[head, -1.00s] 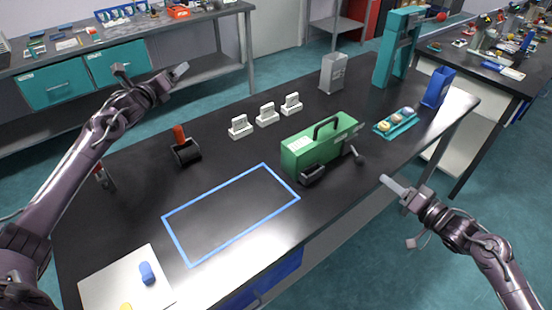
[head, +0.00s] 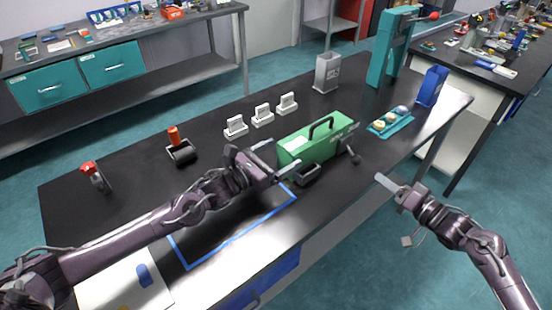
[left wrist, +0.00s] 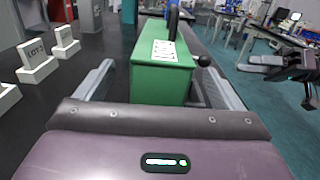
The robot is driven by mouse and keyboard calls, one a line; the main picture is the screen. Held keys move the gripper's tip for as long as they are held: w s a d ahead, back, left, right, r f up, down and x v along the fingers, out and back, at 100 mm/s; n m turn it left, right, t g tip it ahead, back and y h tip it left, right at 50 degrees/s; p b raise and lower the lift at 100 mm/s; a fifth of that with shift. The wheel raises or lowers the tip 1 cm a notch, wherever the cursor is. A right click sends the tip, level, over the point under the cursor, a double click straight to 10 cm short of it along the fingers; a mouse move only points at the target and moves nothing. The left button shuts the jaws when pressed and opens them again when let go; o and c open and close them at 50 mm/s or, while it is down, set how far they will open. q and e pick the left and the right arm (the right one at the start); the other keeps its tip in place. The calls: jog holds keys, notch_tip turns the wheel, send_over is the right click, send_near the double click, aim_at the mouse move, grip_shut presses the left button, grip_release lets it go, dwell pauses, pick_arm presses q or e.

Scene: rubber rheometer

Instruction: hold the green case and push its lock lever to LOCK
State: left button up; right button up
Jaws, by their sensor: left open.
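The green case (head: 318,139) stands on the black table with a black handle (head: 321,127) on top. A black lever with a round knob (head: 355,158) shows at its right front, and a black block-like part (head: 307,175) is at its front left. My left gripper (head: 276,162) is open at the case's left end. In the left wrist view, the fingers of my left gripper (left wrist: 160,82) stand apart to either side of the case (left wrist: 160,75). A dark knob (left wrist: 204,61) shows beyond, right of the case. My right gripper (head: 388,183) is off the table's front edge, apart from the case; its opening is unclear.
Three white holders (head: 262,115) stand behind the case. A teal tray (head: 391,124) with round pieces and a blue bin (head: 432,87) are to the right. A blue outlined area (head: 228,245) lies front left, partly under my left arm.

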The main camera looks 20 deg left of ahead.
aim_at(299, 147)
pick_arm(q)
jog(key=shift+s+f, duration=0.15)
jog(key=shift+f, duration=0.2)
jog(key=shift+w+d, duration=0.15)
jog(key=shift+w, duration=0.1)
jog(key=x, duration=0.7)
jog(key=shift+d, duration=0.15)
